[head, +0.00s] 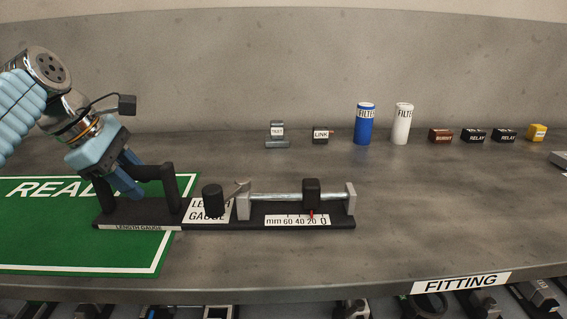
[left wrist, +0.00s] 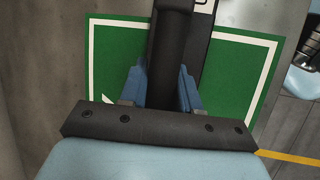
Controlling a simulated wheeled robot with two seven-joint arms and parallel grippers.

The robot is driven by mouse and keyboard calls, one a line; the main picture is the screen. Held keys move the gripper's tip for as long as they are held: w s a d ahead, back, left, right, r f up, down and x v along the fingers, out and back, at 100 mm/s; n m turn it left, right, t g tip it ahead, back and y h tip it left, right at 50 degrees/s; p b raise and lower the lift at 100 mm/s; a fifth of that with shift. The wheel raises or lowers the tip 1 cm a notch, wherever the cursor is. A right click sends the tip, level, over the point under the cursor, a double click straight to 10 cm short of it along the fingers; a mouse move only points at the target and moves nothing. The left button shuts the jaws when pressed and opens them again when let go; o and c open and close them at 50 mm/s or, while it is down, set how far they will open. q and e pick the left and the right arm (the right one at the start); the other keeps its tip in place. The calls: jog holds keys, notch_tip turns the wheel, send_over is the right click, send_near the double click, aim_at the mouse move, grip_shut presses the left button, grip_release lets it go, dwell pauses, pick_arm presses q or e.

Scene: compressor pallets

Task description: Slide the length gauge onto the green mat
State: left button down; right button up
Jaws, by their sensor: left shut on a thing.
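The length gauge (head: 270,221) is a long black base with a scale, a rod with a dark slider, a round black knob and a black handle (head: 154,172) at its left end. Its left part lies over the green mat (head: 100,250); its right part is on the grey bench. My left gripper (head: 132,188) is shut on the handle. In the left wrist view the fingers (left wrist: 162,88) stand on both sides of the dark handle bar (left wrist: 170,50), with the green mat (left wrist: 112,60) below. The handle hides part of the fingertips. My right gripper is not in view.
A row at the back holds a grey part (head: 277,135), a link block (head: 322,135), a blue filter (head: 366,124), a white filter (head: 402,124) and several small blocks (head: 475,135). The bench right of the gauge is clear. A FITTING label (head: 461,283) marks the front edge.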

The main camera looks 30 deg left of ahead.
pick_arm(q)
jog(key=shift+s+a+f, duration=0.15)
jog(key=shift+f, duration=0.05)
jog(key=c, duration=0.9)
grip_release()
jog(key=shift+a, duration=0.1)
jog(key=shift+o, duration=0.8)
jog(key=shift+r, duration=0.1)
